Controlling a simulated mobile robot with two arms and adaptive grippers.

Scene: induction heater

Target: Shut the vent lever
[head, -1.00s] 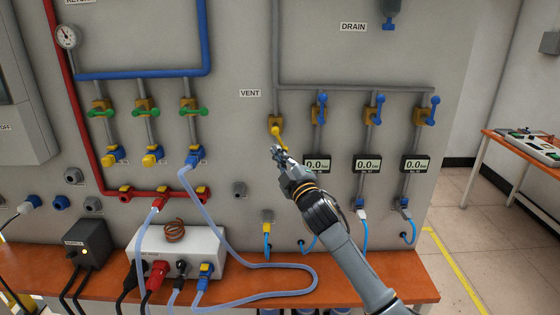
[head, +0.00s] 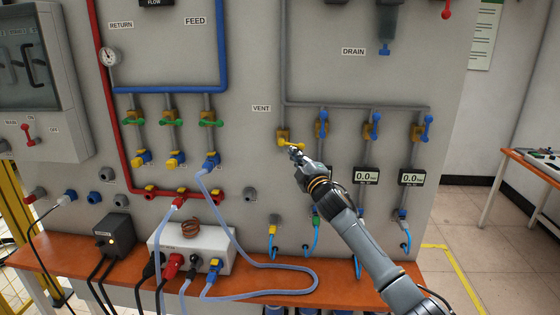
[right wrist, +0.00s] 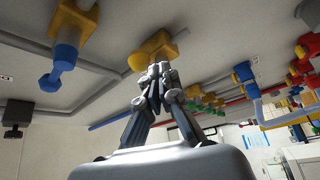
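The vent lever (head: 290,143) is a yellow handle on a brass valve below the VENT label (head: 261,108). It lies about level, its round end pointing right. In the right wrist view its rounded yellow end (right wrist: 138,62) shows just left of my fingertips. My right gripper (head: 295,153) is at the lever's free end, just below it; it also shows in the right wrist view (right wrist: 160,74). Its fingers are brought together with no lever visible between them. They look to be touching the lever or very close to it. My left gripper is not in view.
Blue levers (head: 322,124) stand on the valves to the right, close to my right gripper. Digital meters (head: 367,176) and hoses are below them. Green levers (head: 171,122) are on the left. An orange bench (head: 300,285) runs along the panel's foot.

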